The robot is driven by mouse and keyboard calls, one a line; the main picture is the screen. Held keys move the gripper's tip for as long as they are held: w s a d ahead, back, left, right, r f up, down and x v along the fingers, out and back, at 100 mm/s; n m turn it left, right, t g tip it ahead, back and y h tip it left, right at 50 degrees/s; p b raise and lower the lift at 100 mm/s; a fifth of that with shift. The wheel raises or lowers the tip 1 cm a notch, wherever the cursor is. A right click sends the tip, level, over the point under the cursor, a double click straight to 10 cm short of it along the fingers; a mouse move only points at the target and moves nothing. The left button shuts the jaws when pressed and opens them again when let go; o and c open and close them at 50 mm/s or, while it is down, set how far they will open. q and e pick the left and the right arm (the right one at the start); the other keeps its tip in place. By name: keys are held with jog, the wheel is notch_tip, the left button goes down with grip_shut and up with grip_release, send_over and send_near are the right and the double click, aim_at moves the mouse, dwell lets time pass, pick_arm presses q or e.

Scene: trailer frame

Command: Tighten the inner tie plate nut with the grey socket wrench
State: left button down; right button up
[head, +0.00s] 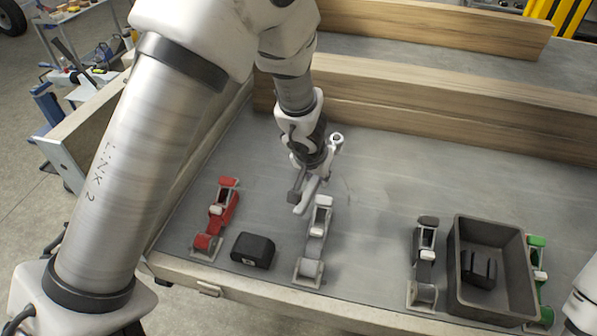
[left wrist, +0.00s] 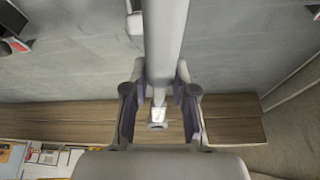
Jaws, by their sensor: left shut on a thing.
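My left gripper (head: 306,184) is shut on a light grey tool, which looks like the grey socket wrench (head: 337,140). It is held above the grey deck, with a ring-like end up beside the gripper. In the left wrist view the wrench (left wrist: 166,45) runs as a long pale bar from the top edge to between the fingers of the left gripper (left wrist: 160,105). I cannot make out the inner tie plate nut in either view. My right gripper is out of view.
A red fitting (head: 218,215), a black block (head: 252,250), a grey fitting (head: 314,245), a dark fitting (head: 425,262) and a green one (head: 538,272) line the deck's front. A dark tray (head: 462,292) holds a black block. Timber beams (head: 400,95) bound the back; mid-right deck is clear.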

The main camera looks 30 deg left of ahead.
pick_arm(q)
jog(key=n+b, duration=0.2)
jog(key=b, duration=0.1)
send_over(277, 200)
jog(key=s, duration=0.1)
notch_tip(277, 200, down, 3)
jog(key=y, duration=0.1)
notch_tip(277, 200, down, 10)
jog(key=b, duration=0.8)
jog(key=shift+s+d+b, duration=0.1)
jog(key=shift+d+b, duration=0.05)
jog(key=shift+b, duration=0.25)
jog(key=shift+r, duration=0.1)
jog(key=c, duration=0.9)
grip_release()
jog(key=shift+c, duration=0.2)
